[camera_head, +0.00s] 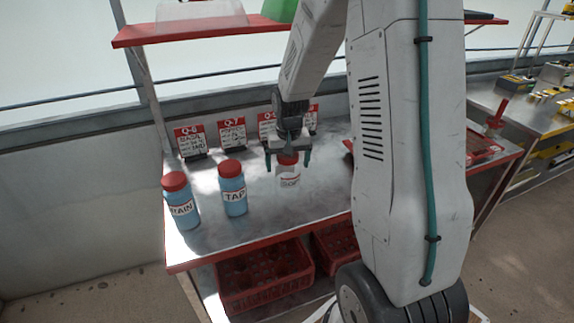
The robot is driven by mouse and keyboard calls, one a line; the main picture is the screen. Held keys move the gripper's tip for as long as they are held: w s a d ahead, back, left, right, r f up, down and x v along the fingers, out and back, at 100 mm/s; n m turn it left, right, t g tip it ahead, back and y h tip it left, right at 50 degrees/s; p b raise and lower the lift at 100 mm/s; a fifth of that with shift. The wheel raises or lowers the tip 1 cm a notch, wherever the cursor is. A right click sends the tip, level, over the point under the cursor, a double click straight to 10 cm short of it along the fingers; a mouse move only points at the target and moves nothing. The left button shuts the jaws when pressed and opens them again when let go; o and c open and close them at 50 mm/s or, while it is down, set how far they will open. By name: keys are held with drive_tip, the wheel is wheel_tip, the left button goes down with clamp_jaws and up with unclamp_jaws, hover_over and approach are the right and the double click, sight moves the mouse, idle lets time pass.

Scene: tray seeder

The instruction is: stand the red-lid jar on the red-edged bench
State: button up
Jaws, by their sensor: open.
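Three red-lid jars stand on the red-edged bench (215,247). One jar (181,207) with blue contents is at the left, and a second blue jar labelled TAP (233,192) stands to its right. A third, clear-looking jar (288,180) with a red lid stands upright further right, under my gripper. My gripper (289,164) points down with its fingers open, one on each side of that jar's lid. I cannot tell whether the fingers touch the lid. My arm hides part of the bench at the right.
Small sign cards (190,141) with red tops stand along the back of the bench. A red-edged shelf (195,33) hangs above. Red crates (262,285) sit below the bench top. Another bench (545,115) with yellow items is at the right. The bench's front middle is clear.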

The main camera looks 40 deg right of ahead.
drive_tip(key=r, duration=0.7)
drive_tip(key=s+r, duration=0.1)
drive_tip(key=r, duration=0.2)
drive_tip(key=shift+a+r, duration=0.3)
drive_tip(key=shift+s+a+r, duration=0.2)
drive_tip(key=shift+r, duration=0.1)
drive_tip(key=s+a+r+n, duration=0.3)
drive_tip(key=s+a+r, duration=0.5)
drive_tip(key=s+a, duration=0.4)
drive_tip(key=s+a+n, duration=0.2)
drive_tip(key=s+a, duration=0.2)
drive_tip(key=s, duration=1)
drive_tip(key=shift+a+r+y, duration=0.15)
drive_tip(key=shift+r+y, duration=0.05)
drive_tip(key=shift+y, duration=0.1)
